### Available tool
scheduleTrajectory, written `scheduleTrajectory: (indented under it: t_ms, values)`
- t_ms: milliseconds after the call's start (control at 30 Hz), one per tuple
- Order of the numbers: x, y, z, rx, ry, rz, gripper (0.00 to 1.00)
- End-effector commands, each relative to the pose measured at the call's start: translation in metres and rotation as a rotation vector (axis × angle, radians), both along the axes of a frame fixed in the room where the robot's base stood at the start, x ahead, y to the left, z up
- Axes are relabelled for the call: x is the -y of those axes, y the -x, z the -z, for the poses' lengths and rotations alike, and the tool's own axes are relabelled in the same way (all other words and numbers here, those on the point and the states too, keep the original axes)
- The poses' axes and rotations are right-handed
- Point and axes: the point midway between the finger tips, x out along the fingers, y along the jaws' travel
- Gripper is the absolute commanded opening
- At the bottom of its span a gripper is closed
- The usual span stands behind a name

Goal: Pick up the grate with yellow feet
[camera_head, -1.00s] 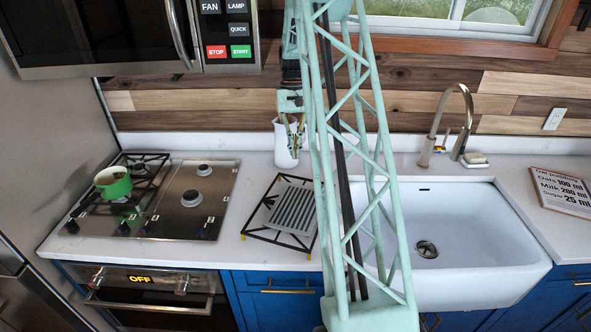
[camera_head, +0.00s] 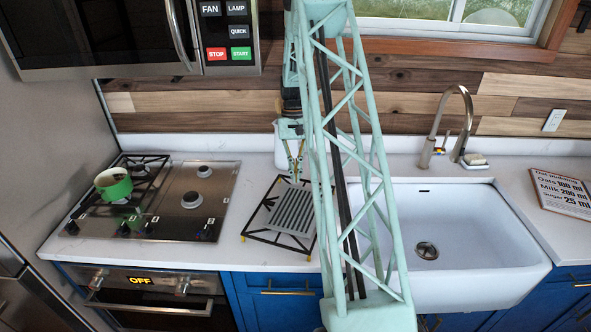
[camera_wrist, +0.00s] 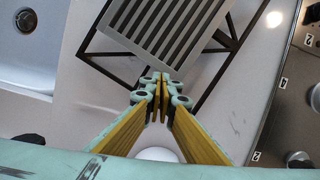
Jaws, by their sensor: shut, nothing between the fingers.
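The grate (camera_head: 276,246) is a black bar frame with small yellow feet at its near corners, lying on the white counter between the cooktop and the sink. A grey slotted plate (camera_head: 291,212) lies over its middle. My gripper (camera_head: 297,177) hangs over the grate's far side, its fingers pointing down. In the wrist view, my gripper (camera_wrist: 163,84) is shut and empty, its tips overlapping the edge of the plate (camera_wrist: 165,30) in the picture. The grate's bars (camera_wrist: 90,33) show on both sides there; whether the tips touch anything cannot be told. My arm hides the grate's right side in the head view.
The cooktop (camera_head: 190,215) with a green pot (camera_head: 114,186) is left of the grate. The white sink (camera_head: 470,230) is to the right. A white jug (camera_head: 281,152) stands behind my gripper, partly hidden. The counter between cooktop and grate is clear.

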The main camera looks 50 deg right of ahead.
Motion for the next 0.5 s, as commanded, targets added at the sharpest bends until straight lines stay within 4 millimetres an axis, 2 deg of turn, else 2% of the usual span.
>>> scheduleTrajectory:
  t_ms: [167,500]
  values:
    - [-0.0013,0.0014,0.0067,0.0,0.0,0.0,0.0]
    - [-0.0014,0.0015,0.0075,0.0,0.0,0.0,0.0]
